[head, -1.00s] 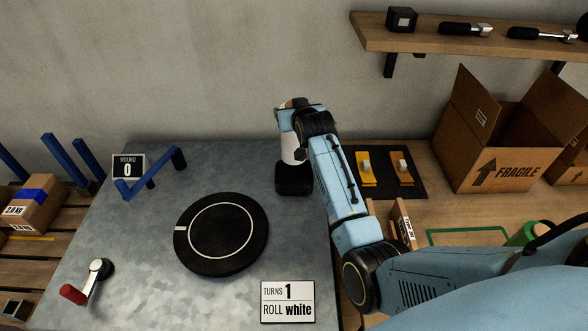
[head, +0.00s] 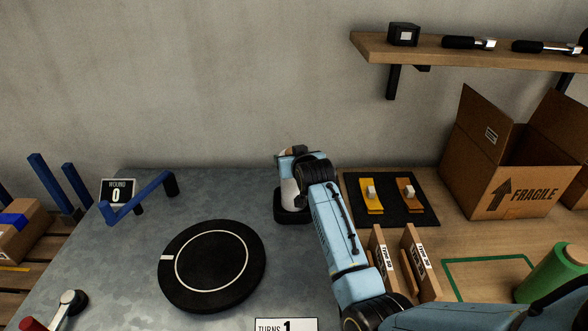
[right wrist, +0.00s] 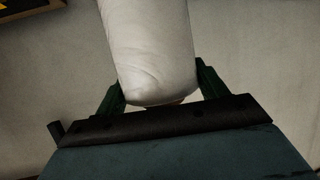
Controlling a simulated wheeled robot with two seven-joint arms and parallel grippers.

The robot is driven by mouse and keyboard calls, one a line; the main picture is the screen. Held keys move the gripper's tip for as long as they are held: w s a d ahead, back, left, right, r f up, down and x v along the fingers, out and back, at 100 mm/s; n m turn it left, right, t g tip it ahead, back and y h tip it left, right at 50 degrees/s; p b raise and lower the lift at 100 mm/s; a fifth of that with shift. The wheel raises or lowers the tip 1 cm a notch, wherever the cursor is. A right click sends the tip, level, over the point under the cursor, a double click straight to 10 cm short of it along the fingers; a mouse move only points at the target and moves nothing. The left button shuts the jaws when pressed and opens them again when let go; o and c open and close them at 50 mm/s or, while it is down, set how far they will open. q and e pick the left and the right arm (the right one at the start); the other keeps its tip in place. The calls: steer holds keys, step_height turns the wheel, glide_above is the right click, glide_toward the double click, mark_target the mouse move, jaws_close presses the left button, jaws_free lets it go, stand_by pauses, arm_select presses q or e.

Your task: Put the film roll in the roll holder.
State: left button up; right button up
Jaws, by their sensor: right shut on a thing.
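The white film roll (head: 289,193) is upright in the head view, its lower end at the black roll holder (head: 293,216) at the back right of the metal table. It looks partly within the holder's outline; I cannot tell whether it touches the bottom. My right gripper (head: 291,160) is shut on the roll near its top, above the holder. In the right wrist view the white roll (right wrist: 150,50) lies between the green fingers of the right gripper (right wrist: 158,92). My left gripper is not in view.
A black turntable (head: 212,265) is left of the holder, with a blue bar (head: 140,200) behind it. A sign (head: 286,325) is in front. A green roll (head: 558,270), a black mat (head: 418,208) and an open carton (head: 515,185) are on the right. A shelf (head: 470,55) hangs above.

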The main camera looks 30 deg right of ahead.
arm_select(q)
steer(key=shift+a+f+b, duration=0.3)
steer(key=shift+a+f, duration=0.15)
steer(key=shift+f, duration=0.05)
arm_select(e)
steer(key=shift+d+f, duration=0.2)
steer(key=shift+f, duration=0.35)
steer(key=shift+f, duration=0.2)
steer(key=o, duration=1.7)
steer(key=shift+f, duration=0.15)
